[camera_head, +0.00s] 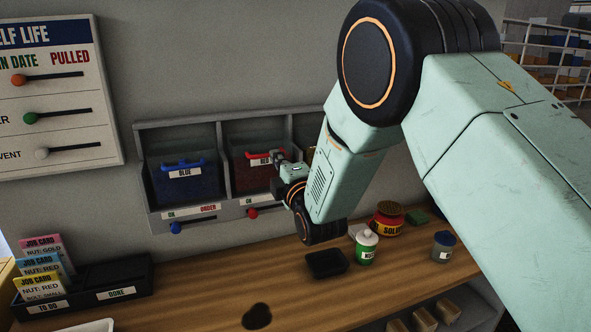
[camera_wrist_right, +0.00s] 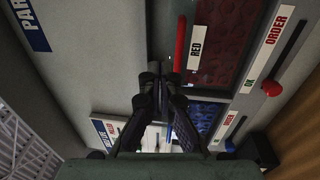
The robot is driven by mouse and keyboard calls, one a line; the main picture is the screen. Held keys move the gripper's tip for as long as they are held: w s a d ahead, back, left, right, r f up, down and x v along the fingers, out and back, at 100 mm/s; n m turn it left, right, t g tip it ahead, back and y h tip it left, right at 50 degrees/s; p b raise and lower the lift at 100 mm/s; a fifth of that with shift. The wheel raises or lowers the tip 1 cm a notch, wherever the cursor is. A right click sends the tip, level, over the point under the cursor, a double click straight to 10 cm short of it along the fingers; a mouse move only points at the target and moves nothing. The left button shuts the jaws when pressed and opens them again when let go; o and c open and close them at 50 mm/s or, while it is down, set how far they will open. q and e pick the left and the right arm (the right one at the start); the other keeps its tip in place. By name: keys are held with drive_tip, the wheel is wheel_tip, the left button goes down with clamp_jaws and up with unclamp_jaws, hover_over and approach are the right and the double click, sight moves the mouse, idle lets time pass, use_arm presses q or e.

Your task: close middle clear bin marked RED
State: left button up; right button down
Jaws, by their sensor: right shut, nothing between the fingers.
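The clear bin marked RED (camera_head: 244,178) sits in the wall rack, with dark red contents, a red handle (camera_head: 252,154) and a white RED label. My right gripper (camera_head: 281,161) is in front of its right side, close to the label and partly hiding the bin. In the right wrist view the bin (camera_wrist_right: 227,35) lies to the upper right, and the red handle (camera_wrist_right: 181,38) ends just above my shut, empty right fingers (camera_wrist_right: 162,80). I cannot tell whether they touch the handle, or how far the bin stands out. My left gripper is not in view.
The clear bin marked BLUE (camera_head: 187,186) is left of the RED bin. Slider knobs, one red (camera_head: 252,213), are below the bins.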

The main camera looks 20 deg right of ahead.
drive_tip(key=shift+s+r+b, duration=0.8)
drive_tip(key=shift+s+r, duration=0.4)
drive_tip(key=shift+s, duration=3.7)
drive_tip(key=s+d+f+m+g+b, duration=0.15)
drive_tip(key=s+f+m+g, duration=0.3)
drive_tip(key=f, duration=0.65)
drive_tip(key=s+d+f+m+g+h+b, duration=0.1)
drive_tip(key=s+f+m+g+b, duration=0.35)
drive_tip(key=f, duration=0.75)
drive_tip(key=s+d+f+m+g, duration=0.2)
drive_tip(key=s+f+m, duration=0.35)
drive_tip(key=f, duration=0.55)
drive_tip(key=s+f+m+g+b, duration=0.4)
drive_tip(key=s+f+g+b, duration=0.4)
drive_tip(key=s+f, duration=1.7)
drive_tip(key=s+b, duration=0.2)
drive_tip(key=shift+s+d+f+m+b, duration=0.15)
drive_tip(key=shift+s+m+b, duration=0.2)
drive_tip(key=shift+s+b, duration=0.05)
